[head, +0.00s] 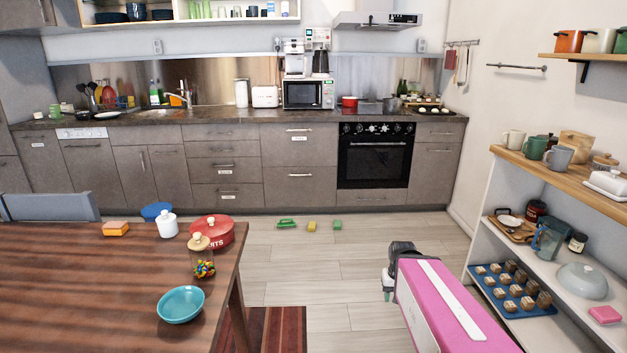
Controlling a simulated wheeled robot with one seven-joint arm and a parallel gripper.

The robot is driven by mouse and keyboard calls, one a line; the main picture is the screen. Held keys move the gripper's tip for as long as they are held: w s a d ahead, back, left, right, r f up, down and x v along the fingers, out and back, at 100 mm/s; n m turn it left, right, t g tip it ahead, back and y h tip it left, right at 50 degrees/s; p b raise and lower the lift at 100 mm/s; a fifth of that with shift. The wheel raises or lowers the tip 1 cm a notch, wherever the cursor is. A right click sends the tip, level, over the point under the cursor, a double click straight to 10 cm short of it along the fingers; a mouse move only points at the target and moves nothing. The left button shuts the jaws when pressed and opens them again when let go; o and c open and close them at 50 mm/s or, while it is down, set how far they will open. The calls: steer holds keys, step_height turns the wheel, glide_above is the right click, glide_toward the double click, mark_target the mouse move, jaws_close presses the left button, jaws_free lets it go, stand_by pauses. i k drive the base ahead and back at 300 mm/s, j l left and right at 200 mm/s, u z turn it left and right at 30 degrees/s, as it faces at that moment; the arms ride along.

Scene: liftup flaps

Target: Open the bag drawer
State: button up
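The grey-brown base cabinets along the back wall hold several drawers with bar handles. A narrow stack of drawers (222,148) stands left of centre, with small white labels on some lower fronts. The label text is too small to read, so I cannot tell which is the bag drawer. All drawer fronts look shut. My gripper (388,290) is at the lower right, at the end of my pink arm, well in front of the cabinets. Its fingers are mostly hidden.
A wooden table (90,290) with a teal bowl (181,304) fills the lower left. Shelves (560,250) stand at the right. Several small items, including a yellow block (311,226), lie on the floor before the drawers. The floor (340,275) between is otherwise mostly clear.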

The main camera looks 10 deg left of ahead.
mark_target(242, 195)
steer(key=i+u, duration=0.25)
steer(key=i, duration=0.3)
steer(key=i+l+u, duration=0.25)
steer(key=i, duration=0.3)
steer(key=i+l+u, duration=0.2)
steer(key=i, duration=0.35)
steer(key=i+j+u, duration=0.2)
steer(key=i, duration=0.2)
steer(key=i+j+u, duration=0.2)
steer(key=i, duration=0.2)
steer(key=i+j+u, duration=0.15)
steer(key=i, duration=0.3)
steer(key=i+l+u, duration=0.75)
steer(key=k+j, duration=0.05)
